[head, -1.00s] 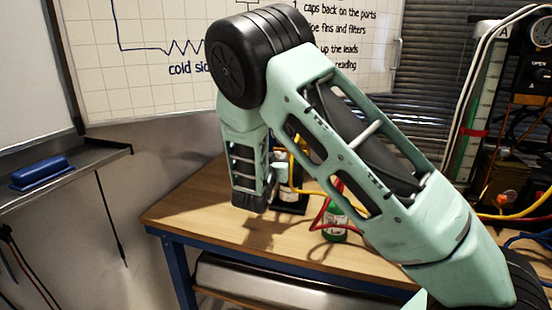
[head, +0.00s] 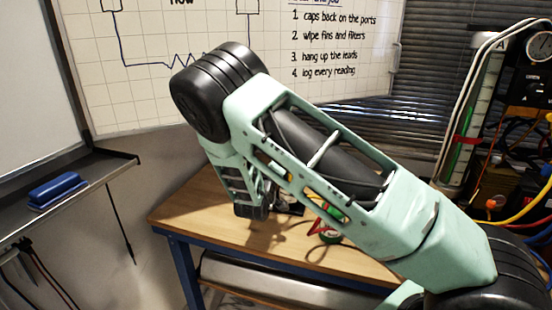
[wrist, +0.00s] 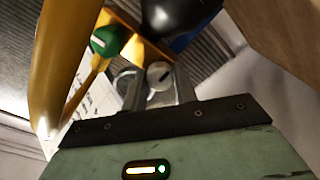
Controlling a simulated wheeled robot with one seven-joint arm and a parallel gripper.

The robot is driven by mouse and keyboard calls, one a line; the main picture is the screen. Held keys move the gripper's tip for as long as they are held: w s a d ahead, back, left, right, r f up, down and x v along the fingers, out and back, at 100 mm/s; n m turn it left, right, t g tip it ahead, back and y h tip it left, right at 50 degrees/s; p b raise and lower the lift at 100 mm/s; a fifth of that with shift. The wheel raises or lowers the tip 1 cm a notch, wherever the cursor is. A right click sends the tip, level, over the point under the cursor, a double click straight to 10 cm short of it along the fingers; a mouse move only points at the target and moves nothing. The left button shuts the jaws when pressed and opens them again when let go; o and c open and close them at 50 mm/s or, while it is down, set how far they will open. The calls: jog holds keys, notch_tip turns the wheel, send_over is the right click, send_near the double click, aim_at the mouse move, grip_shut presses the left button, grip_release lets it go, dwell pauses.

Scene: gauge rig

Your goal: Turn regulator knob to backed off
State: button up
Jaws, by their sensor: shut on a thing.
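In the wrist view, my gripper (wrist: 160,80) has its two metal fingers on either side of a small pale grey knob (wrist: 159,73) with a dark pointer mark. The fingers are shut on this knob, and its base is partly hidden by them. I take it for the regulator knob; no label is readable. A green knob (wrist: 107,40) with a white mark sits to its upper left, apart from the fingers. In the head view, my arm hides the knob and the fingertips.
A thick yellow pipe (wrist: 58,60) runs close along the left in the wrist view. A dark rounded body (wrist: 180,22) is above the knob. Cables hang at the right.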

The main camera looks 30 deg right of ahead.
jog(key=shift+f+n+p, duration=0.1)
jog(key=shift+n+p, duration=2.6)
jog(key=shift+n, duration=6.1)
jog(key=o, duration=1)
jog(key=shift+a, duration=0.1)
jog(key=b+v, duration=0.3)
jog(key=v, duration=1.4)
jog(key=shift+s+a+b, duration=0.15)
jog(key=shift+b, duration=0.15)
